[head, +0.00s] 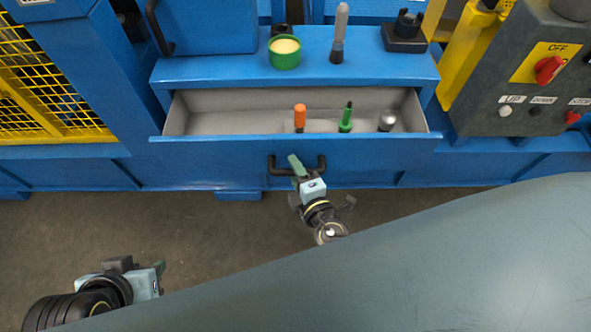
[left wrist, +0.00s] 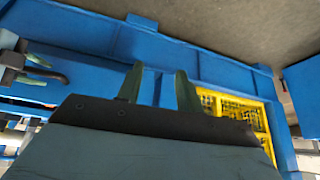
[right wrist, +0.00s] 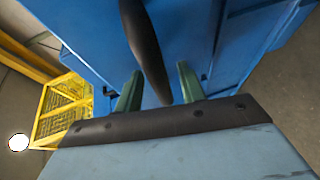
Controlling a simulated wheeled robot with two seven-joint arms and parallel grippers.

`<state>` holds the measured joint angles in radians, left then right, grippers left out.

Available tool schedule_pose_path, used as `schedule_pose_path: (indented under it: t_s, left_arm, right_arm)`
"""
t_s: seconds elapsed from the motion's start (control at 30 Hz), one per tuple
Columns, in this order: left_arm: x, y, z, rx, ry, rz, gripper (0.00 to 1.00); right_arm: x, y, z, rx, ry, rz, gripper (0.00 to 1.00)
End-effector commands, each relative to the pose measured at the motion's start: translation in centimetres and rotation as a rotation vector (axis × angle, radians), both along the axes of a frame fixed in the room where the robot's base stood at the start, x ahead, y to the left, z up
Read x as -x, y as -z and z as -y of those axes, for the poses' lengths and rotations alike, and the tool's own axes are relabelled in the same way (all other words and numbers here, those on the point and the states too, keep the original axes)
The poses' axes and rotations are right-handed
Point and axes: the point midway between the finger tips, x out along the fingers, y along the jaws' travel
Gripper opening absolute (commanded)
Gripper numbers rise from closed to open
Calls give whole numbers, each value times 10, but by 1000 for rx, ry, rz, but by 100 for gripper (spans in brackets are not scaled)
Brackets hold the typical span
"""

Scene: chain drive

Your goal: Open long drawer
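The long drawer (head: 215,150) is a wide blue drawer with a grey inside, standing pulled out below the blue bench top in the head view. Its dark bar handle (head: 321,166) is on the front face.
In the drawer are an orange-handled tool (head: 300,115), a green tool (head: 346,118) and a grey knob-like item (head: 387,122). A green tin (head: 285,52) stands on the bench top. A control box (head: 525,90) is at right, a yellow mesh guard (head: 40,90) at left. Floor in front is clear.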

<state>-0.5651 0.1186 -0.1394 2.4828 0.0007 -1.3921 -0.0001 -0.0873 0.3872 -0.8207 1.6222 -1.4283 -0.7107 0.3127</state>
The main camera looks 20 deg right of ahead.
Motion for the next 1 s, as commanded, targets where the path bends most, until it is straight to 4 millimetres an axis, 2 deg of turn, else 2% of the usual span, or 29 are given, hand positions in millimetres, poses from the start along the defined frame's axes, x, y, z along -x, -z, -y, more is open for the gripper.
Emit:
schedule_pose_path:
  t_s: [0.17,0.3,0.5,0.6,0.8,1.0]
  left_arm:
    - [18,5,-8,-25,-11,-100,36]
    - [39,9,-15,-48,-22,-208,36]
    - [33,24,-17,-56,-20,-213,36]
    - [31,28,-18,-59,-21,-215,36]
    - [30,34,-19,-61,-21,-215,36]
    - [29,34,-19,-61,-21,-214,36]
  right_arm:
    - [25,-4,3,0,0,-5,40]
    - [57,-10,5,1,-2,-5,40]
    - [98,-18,9,1,-2,-5,40]
    - [113,-21,10,1,0,-4,40]
    - [128,-23,12,1,0,-2,40]
    - [130,-23,12,0,0,-2,40]
